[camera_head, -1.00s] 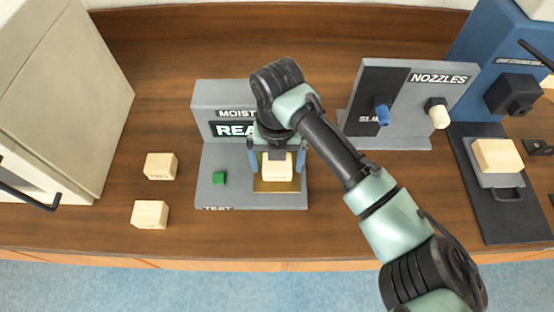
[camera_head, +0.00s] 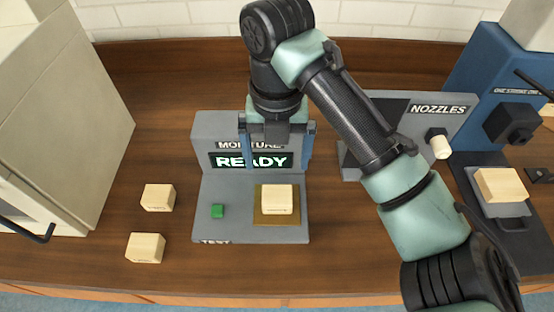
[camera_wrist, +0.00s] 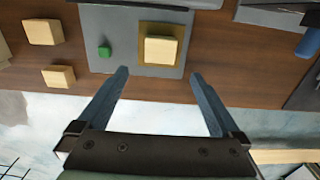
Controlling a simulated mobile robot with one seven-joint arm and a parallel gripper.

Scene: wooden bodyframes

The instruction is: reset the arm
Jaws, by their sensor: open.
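My gripper (camera_head: 276,165) is open and empty. It hangs above the back of the grey moisture tester (camera_head: 210,185), in front of its upright panel, which reads READY. A wooden block (camera_head: 277,199) lies on the tester's brass plate (camera_head: 277,219), below and apart from my fingers. In the wrist view the two blue fingers (camera_wrist: 157,80) are spread wide with nothing between them, and the block (camera_wrist: 161,49) lies beyond them on the plate. A green button (camera_head: 217,211) is left of the plate.
Two wooden blocks (camera_head: 158,198) (camera_head: 146,248) lie on the table left of the tester. A beige cabinet (camera_head: 70,120) stands at the far left. A nozzle stand (camera_head: 440,125) is to the right, partly behind my arm. A blue machine (camera_head: 490,75) with a block (camera_head: 499,185) is at the far right.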

